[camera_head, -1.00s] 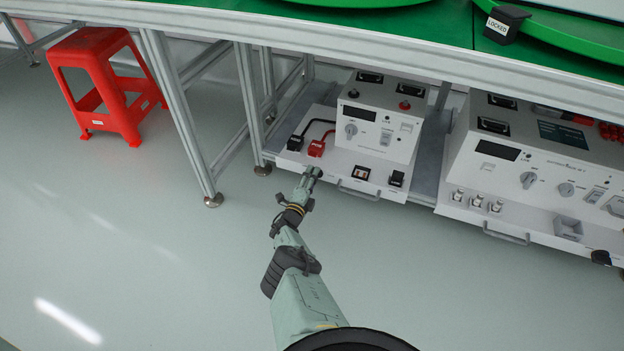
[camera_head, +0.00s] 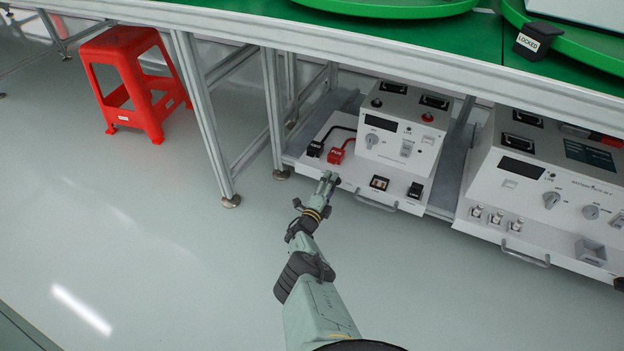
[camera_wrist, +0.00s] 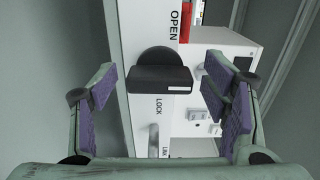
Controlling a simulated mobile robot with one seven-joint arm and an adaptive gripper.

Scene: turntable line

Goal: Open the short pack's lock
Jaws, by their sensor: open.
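The short pack (camera_head: 395,125) is the smaller white unit on the shelf under the table. Its lock is a black knob (camera_wrist: 160,76) on a white face in the wrist view, with the label OPEN above it and LOCK below it. The knob's bar lies across the picture, with a white mark near its right end. My gripper (camera_head: 328,181) is at the front left edge of the pack's tray. In the wrist view its purple-padded fingers (camera_wrist: 157,82) are open, one on each side of the knob, with gaps showing.
A red plug (camera_head: 336,156) and a black plug (camera_head: 314,149) sit on the tray just behind my gripper. A handle (camera_head: 375,201) is on the tray front. A longer white unit (camera_head: 555,185) stands to the right. A table leg (camera_head: 205,120) and red stool (camera_head: 130,80) are left.

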